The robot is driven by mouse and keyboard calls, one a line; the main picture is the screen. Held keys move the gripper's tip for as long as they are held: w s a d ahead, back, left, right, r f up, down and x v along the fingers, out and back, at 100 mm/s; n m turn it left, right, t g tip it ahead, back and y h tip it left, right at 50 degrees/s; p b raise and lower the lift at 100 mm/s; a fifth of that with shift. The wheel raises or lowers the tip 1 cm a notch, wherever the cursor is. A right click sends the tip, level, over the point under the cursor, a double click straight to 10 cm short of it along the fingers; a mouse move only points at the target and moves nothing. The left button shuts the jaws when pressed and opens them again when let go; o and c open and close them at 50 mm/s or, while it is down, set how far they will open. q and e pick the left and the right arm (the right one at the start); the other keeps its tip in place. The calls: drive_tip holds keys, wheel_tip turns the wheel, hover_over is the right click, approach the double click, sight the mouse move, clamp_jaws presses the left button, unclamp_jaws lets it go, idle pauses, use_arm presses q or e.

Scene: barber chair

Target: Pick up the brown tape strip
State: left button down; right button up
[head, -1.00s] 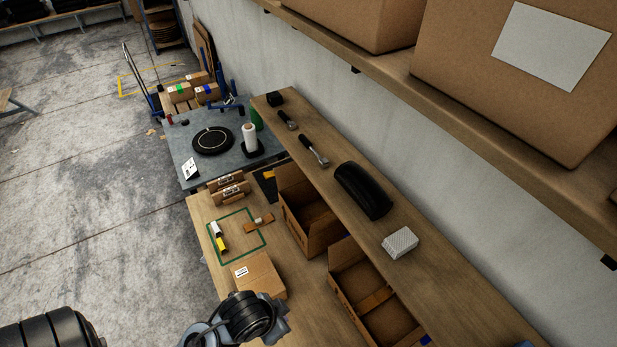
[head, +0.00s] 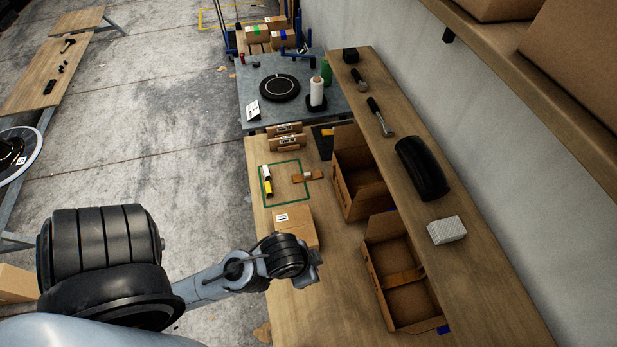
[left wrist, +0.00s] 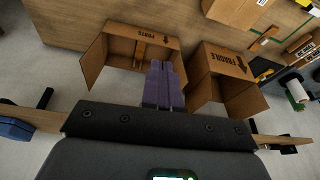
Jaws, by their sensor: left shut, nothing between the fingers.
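A brown strip (head: 405,277) lies across the inside of the nearer open cardboard box (head: 372,285) in the head view. It also shows in the left wrist view (left wrist: 140,50), inside the open box marked PARTS (left wrist: 92,64). A smaller brown piece with a pale band (head: 308,175) lies at the green outline on the bench. My left gripper (left wrist: 165,65) is shut and empty, with its fingers pointing toward the boxes and overlapping the PARTS box's edge in the picture. In the head view my left wrist hides the fingers. My right gripper is not in view.
A second open box (head: 360,175), marked FRAGILE in the left wrist view, stands beside the PARTS box. A closed carton (head: 288,222) sits near my left wrist. A long raised shelf (head: 480,265) holding a black roll (head: 421,168) runs along the right.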

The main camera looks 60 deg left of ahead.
use_arm(q)
drive_tip(key=c, duration=1.8)
unclamp_jaws()
drive_tip(key=o, duration=1)
drive_tip(key=shift+o, duration=0.2)
